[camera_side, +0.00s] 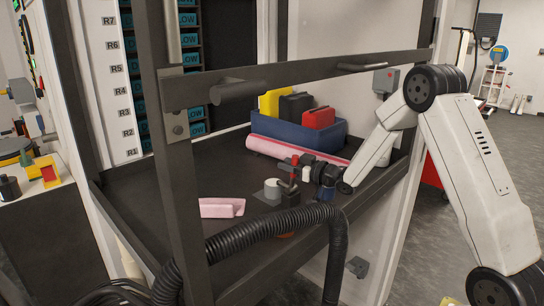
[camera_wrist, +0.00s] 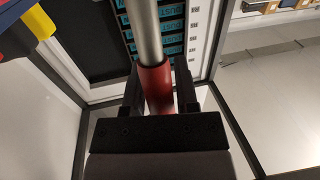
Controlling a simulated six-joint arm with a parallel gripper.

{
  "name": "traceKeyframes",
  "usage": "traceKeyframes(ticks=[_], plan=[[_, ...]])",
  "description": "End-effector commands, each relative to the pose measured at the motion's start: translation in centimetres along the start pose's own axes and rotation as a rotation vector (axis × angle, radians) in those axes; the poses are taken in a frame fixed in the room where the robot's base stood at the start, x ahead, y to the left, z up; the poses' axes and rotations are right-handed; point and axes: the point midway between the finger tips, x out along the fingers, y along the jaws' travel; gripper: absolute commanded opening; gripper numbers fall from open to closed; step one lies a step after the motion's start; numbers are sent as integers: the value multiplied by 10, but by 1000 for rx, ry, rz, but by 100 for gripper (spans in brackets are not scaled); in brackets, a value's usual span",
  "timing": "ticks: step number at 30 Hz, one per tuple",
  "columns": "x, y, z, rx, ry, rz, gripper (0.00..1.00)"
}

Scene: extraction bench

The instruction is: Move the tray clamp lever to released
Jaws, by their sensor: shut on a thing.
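In the wrist view a metal rod (camera_wrist: 145,32) with a red grip (camera_wrist: 156,90) runs between the two black fingers of my gripper (camera_wrist: 158,78). The fingers are shut on the red grip, one on each side. I take this to be the clamp lever. In the side view my gripper (camera_side: 303,170) is low over the front right part of the dark tray (camera_side: 140,190), beside a small dark clamp block (camera_side: 290,196). The lever is mostly hidden there by the gripper, and its angle and lower end cannot be made out.
A grey-white cylinder (camera_side: 272,188) stands left of the clamp. A pink roll (camera_side: 290,151) and a blue bin (camera_side: 330,134) with coloured cases lie behind. A dark frame bar (camera_side: 300,78) crosses above, and a black corrugated hose (camera_side: 270,224) passes in front. The tray's left side is mostly clear.

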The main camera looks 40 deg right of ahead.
Motion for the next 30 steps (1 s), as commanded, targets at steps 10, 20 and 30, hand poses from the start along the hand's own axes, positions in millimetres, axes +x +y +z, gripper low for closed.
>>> traceKeyframes(ticks=[10,20,30], plan=[[0,0,0,0,0,1,0],[0,0,0,0,0,1,0],[-4,-1,1,-7,49,0,0]])
